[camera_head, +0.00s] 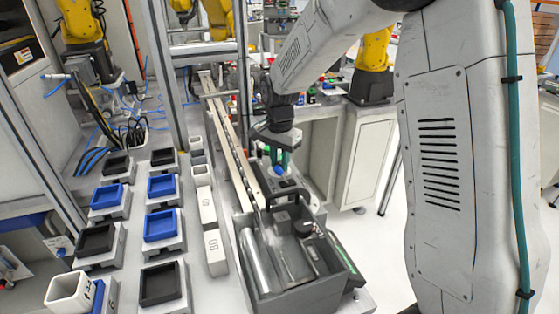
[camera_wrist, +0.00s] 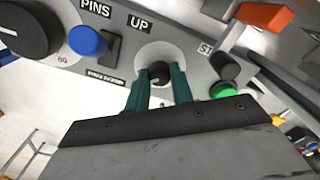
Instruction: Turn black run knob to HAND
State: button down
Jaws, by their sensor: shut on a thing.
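A small black knob (camera_wrist: 158,73) sits on a round light plate on the grey control panel (camera_wrist: 190,40). My gripper (camera_wrist: 160,82) has its two green fingers shut on this knob, one on each side, in the wrist view. A pale mark shows on the knob's face. The labels around it read "PINS", "UP" and a partly hidden "ST"; I see no HAND label. In the head view my gripper (camera_head: 281,158) points down at the panel end of the grey machine (camera_head: 335,285), and the knob is hidden there.
Close to the fingers are a blue button (camera_wrist: 87,40), a black knob (camera_wrist: 225,66), a green button (camera_wrist: 222,90), an orange-red part (camera_wrist: 264,17) and a large black knob (camera_wrist: 25,30). Blue trays (camera_head: 162,225) and black trays stand left of the rail (camera_head: 228,140).

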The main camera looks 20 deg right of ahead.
jog(key=shift+n, duration=0.3)
jog(key=n, duration=0.8)
jog(key=shift+n, duration=0.3)
jog(key=n, duration=0.4)
jog(key=shift+w+a+n, duration=0.1)
jog(key=shift+n, duration=2.1)
jog(key=c, duration=1.2)
grip_release()
jog(key=shift+r, duration=0.15)
